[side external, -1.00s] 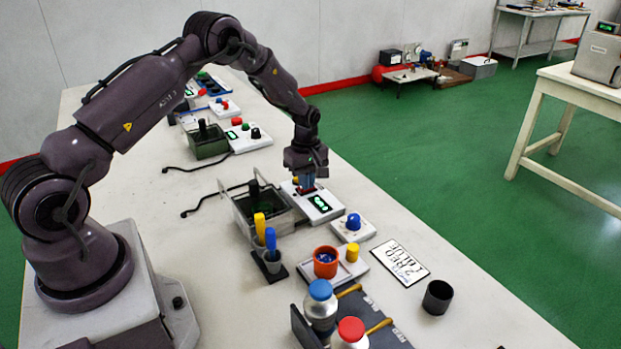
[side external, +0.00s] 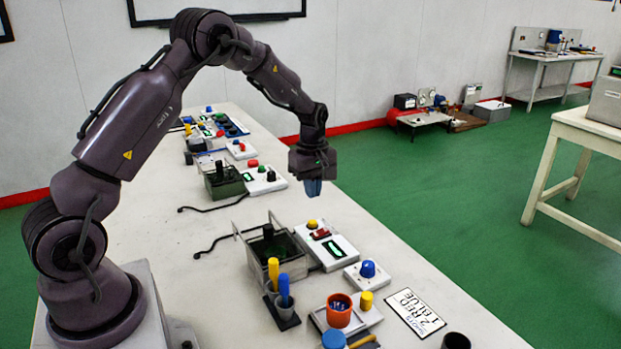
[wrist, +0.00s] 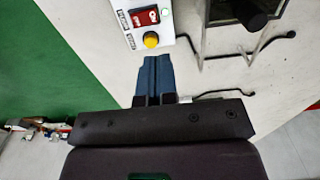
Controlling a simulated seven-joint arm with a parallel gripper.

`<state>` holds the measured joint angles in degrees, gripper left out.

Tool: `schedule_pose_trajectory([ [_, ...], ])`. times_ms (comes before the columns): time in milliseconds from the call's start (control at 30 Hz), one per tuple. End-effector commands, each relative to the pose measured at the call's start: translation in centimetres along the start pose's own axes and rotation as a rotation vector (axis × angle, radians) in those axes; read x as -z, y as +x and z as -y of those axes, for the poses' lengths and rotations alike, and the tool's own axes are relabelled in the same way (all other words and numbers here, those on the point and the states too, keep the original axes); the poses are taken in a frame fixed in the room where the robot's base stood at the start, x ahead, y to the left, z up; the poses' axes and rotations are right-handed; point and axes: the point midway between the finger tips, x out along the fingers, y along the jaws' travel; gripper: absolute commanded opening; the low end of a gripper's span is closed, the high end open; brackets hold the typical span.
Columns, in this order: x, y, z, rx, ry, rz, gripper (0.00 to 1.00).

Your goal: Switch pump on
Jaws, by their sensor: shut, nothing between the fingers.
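The pump control box (side external: 341,258) is white, with a red rocker switch (side external: 320,234), a yellow knob (side external: 312,224) and a lit green display (side external: 335,249). It stands beside a clear-walled tank (side external: 262,268) holding a dark pump. In the wrist view the red switch (wrist: 143,18) shows a white marking that looks like "On", and the yellow knob (wrist: 151,40) is just ahead of my fingertips. My gripper (side external: 313,190) is shut and empty, with blue fingers pointing down. It hangs above and behind the box, clear of the switch. Its fingertips show in the wrist view (wrist: 157,58).
A similar box (side external: 262,180) and green tank (side external: 225,182) stand farther back. In front are a blue-button box (side external: 367,272), cups with yellow and blue tools (side external: 285,305), an orange cup (side external: 339,312) and a sign (side external: 414,312). Bare bench lies under my gripper.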

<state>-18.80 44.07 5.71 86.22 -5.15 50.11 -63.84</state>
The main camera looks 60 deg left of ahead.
Motion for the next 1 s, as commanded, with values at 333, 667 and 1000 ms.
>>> schedule_pose_trajectory([
  [333,0.0,-2.9,0.6,0.001,0.001,0.0,0.0],
  [667,0.0,-2.9,0.6,0.001,0.014,0.0,0.0],
  [1000,-2.4,-3.6,4.4,0.045,0.438,0.032,0.0],
])
